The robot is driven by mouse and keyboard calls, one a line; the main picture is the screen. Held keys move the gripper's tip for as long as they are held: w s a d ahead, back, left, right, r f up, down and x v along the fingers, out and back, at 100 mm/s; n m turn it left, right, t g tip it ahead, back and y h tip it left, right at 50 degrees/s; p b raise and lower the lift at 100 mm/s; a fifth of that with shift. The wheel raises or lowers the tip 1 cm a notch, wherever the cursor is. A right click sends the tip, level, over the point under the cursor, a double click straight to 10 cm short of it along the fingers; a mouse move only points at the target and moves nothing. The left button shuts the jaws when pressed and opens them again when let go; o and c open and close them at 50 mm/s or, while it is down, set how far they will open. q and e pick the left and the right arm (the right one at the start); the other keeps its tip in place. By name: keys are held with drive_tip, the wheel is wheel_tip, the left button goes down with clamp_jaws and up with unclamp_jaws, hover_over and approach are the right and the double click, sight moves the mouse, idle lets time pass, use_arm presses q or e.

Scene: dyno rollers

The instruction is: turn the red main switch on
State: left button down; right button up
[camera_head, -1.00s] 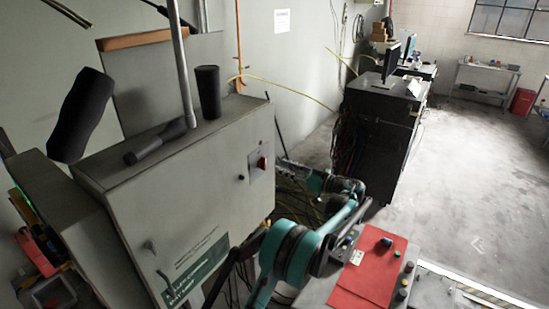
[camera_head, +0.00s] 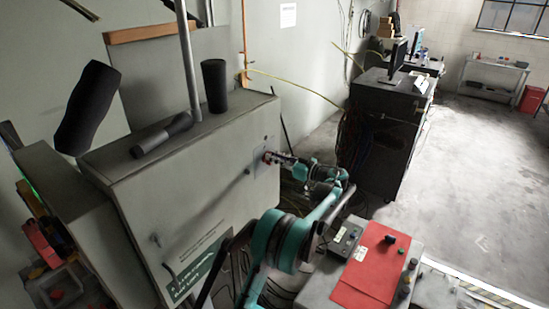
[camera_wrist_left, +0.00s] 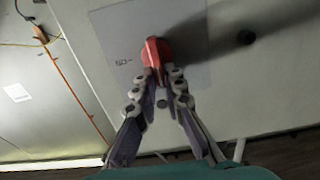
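The red main switch (camera_head: 267,157) is on the front of the grey cabinet (camera_head: 205,195), near its right edge. In the left wrist view the red switch handle (camera_wrist_left: 153,50) sits on a pale square plate. My left gripper (camera_head: 276,158) is at the switch. In the left wrist view its fingertips (camera_wrist_left: 161,74) are drawn close together with the lower part of the red handle between them. The fingers cover part of the handle, and the exact contact is hard to see. My right gripper is not in view.
A small dark knob (camera_wrist_left: 248,38) stands out beside the switch plate. Black cylinders (camera_head: 214,86) lie and stand on the cabinet top. A red-topped bench (camera_head: 370,270) is at the lower right.

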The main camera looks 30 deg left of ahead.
use_arm(q)
drive_tip(key=shift+w+m, duration=0.1)
drive_tip(key=shift+m, duration=0.3)
drive_tip(key=m+b, duration=0.1)
drive_tip(key=m, duration=0.4)
drive_tip(key=w+f+m+b, duration=0.1)
drive_tip(key=m+b, duration=0.1)
drive_tip(key=m, duration=0.4)
drive_tip(key=f+m+b, duration=0.1)
drive_tip(key=m, duration=0.5)
drive_tip(key=shift+w+d, duration=0.1)
drive_tip(key=shift+w, duration=0.3)
idle(0.3)
drive_tip(key=c, duration=1.6)
unclamp_jaws()
